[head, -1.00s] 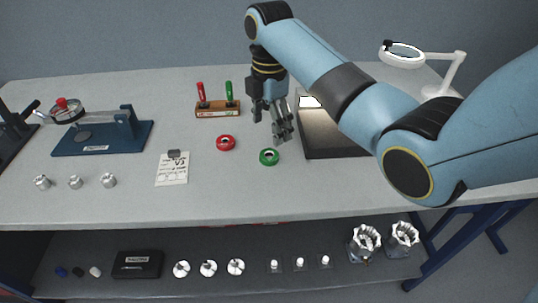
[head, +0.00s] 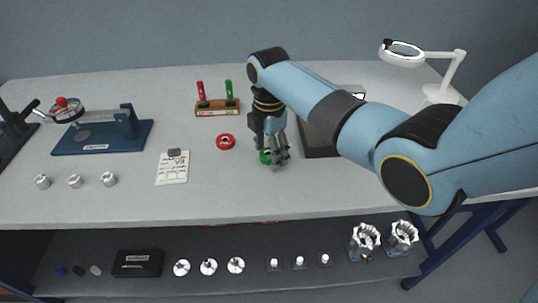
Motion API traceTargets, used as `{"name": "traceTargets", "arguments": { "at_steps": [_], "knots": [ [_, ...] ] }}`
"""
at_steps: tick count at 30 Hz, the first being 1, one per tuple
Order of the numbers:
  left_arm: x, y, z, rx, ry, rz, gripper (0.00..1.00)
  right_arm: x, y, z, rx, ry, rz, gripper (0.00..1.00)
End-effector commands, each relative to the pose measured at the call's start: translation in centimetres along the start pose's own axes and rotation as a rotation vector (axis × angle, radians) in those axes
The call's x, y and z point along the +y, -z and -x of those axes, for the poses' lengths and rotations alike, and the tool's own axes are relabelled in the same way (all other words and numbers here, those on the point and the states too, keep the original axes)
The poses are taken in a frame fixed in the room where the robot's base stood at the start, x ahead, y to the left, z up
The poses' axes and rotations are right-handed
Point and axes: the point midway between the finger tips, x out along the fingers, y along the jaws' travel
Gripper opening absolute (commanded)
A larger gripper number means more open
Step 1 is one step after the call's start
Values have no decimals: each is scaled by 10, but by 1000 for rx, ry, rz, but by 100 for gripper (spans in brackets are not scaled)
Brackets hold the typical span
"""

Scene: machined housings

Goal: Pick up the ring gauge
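Two rings that could be the ring gauge lie on the grey bench: a red ring (head: 226,142) and a green ring (head: 264,157). The red one is fully in sight, left of my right gripper. My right gripper (head: 277,162) points down at the green ring, and its fingers hide most of it. A green part shows at the left of the fingers. I cannot tell whether the fingers touch the ring or how far apart they are. My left gripper is not in view.
A wooden stand (head: 217,108) with a red and a green plug gauge stands behind the rings. A dark-edged plate (head: 318,143) lies right of the gripper, partly behind my arm. A paper card (head: 173,168) lies left. The bench in front is clear.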

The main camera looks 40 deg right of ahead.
Motion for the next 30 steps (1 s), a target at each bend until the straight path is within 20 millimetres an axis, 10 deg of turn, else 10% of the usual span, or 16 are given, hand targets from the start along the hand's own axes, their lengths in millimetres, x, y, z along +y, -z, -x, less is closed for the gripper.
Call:
{"name": "traceTargets", "arguments": {
  "at_steps": [12, 23, 30],
  "knots": [
    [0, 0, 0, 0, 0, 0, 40, 0, 0, 0, 0, -1, 0, 8],
    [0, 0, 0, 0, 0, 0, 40, 1, 0, 9, 0, -2, 0, 8],
    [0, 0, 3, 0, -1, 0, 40, -10, -2, 47, -2, -1, -1, 8]
  ]
}}
